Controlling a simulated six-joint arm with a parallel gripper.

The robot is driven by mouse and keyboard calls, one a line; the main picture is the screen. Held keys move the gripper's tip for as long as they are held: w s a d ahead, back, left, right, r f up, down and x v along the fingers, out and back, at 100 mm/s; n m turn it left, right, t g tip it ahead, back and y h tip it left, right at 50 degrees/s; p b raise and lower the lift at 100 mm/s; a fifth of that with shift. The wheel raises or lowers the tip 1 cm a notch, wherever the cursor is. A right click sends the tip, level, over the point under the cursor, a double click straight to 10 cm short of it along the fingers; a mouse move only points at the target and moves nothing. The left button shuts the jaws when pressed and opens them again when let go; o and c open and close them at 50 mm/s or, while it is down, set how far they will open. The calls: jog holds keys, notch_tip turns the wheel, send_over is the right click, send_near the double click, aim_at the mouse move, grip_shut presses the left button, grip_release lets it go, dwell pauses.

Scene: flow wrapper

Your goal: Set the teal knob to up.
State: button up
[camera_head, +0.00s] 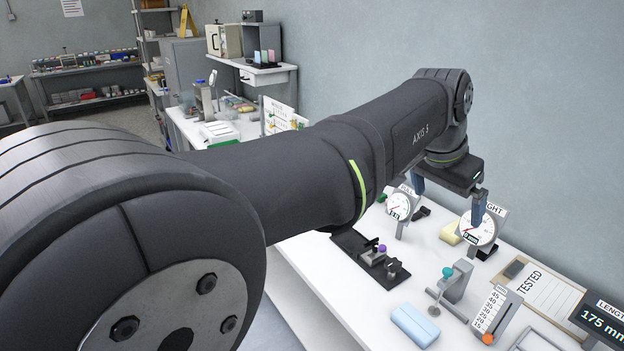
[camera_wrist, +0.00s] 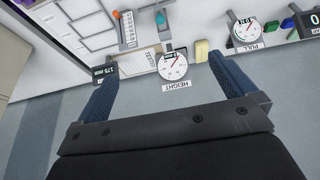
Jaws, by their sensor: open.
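The teal knob (camera_head: 447,272) is a small round knob on a grey block (camera_head: 456,284) standing on the white bench in the head view. It also shows small near the top of the wrist view (camera_wrist: 160,18). I cannot tell which way it is set. My gripper (camera_head: 449,194) is open, with its two blue fingers apart and nothing between them. It is above and behind the knob, over the height and pull dials. In the wrist view my gripper (camera_wrist: 165,62) points toward the dials, with the knob farther off.
The height dial (camera_head: 478,229) and pull dial (camera_head: 399,206) stand near the wall. A black fixture with a purple knob (camera_head: 382,248) is left of the teal knob. A pale blue block (camera_head: 414,326), a scale with an orange slider (camera_head: 488,338) and a "TESTED" board (camera_head: 545,292) are nearby.

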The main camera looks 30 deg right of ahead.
jog(key=c, duration=1.2)
jog(key=n+g+h, duration=0.6)
jog(key=n+g, duration=0.9)
jog(key=n, duration=1)
send_near(449, 270)
jog(key=x, duration=1)
jog(key=shift+a+f, duration=0.1)
jog(key=shift+c, duration=0.2)
grip_shut()
